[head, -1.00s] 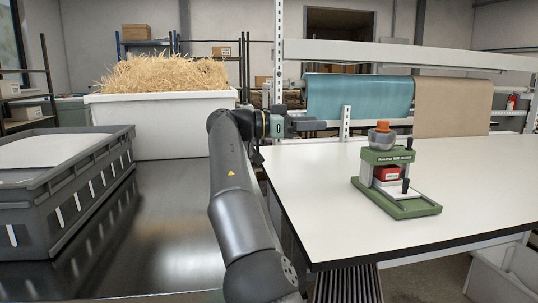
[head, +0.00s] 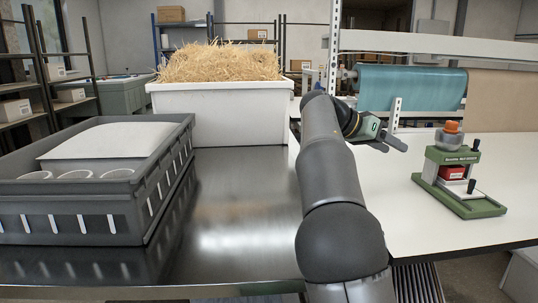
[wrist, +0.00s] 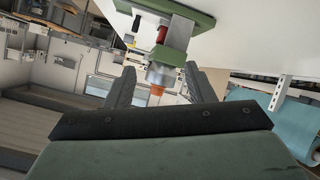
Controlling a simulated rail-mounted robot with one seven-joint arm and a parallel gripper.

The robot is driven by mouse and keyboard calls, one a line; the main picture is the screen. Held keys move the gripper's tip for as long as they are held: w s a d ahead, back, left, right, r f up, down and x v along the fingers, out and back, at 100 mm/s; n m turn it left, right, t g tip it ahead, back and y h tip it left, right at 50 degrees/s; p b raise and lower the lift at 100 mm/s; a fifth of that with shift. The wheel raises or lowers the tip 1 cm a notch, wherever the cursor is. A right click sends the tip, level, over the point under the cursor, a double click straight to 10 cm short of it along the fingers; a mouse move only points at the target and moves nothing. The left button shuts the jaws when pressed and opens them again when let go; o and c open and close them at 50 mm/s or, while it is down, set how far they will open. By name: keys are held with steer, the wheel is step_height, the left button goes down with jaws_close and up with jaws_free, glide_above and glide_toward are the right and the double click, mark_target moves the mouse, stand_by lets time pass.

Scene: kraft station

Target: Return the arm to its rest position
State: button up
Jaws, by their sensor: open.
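My gripper (head: 393,143) is at the end of my raised arm, over the far left part of the white table (head: 400,205). It points to the right in the head view. In the wrist view my gripper (wrist: 160,88) shows two dark fingers spread apart with nothing held between them. A green press-like device (head: 460,178) with an orange knob stands upright on the table, to the right of my gripper and apart from it. The device also shows in the wrist view (wrist: 178,52), beyond the fingers.
A grey crate (head: 140,200) with a white sheet and several white round items stands at left on a shiny metal surface (head: 235,215). A white bin of straw (head: 215,105) is behind. Rolls of teal (head: 415,93) and brown paper (head: 500,100) hang behind the table.

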steer(key=s+d+f+n+y+p, duration=0.1)
steer(key=s+f+n+y+p, duration=0.4)
steer(key=s, duration=0.3)
steer(key=s+a+f+n+y+p, duration=0.2)
steer(key=s+a+f+p, duration=0.1)
steer(key=s, duration=0.6)
steer(key=s+a+f+n+y+p, duration=0.3)
steer(key=s+a, duration=0.4)
steer(key=s, duration=0.3)
steer(key=s+a+f+n+y+p, duration=0.2)
steer(key=s+a+p, duration=0.3)
steer(key=s, duration=0.4)
steer(key=shift+s+a+f+n+g+y+p, duration=0.15)
steer(key=shift+a+f+n+g+y+p, duration=0.15)
steer(key=shift+a+f+y, duration=0.2)
steer(key=shift+r, duration=0.1)
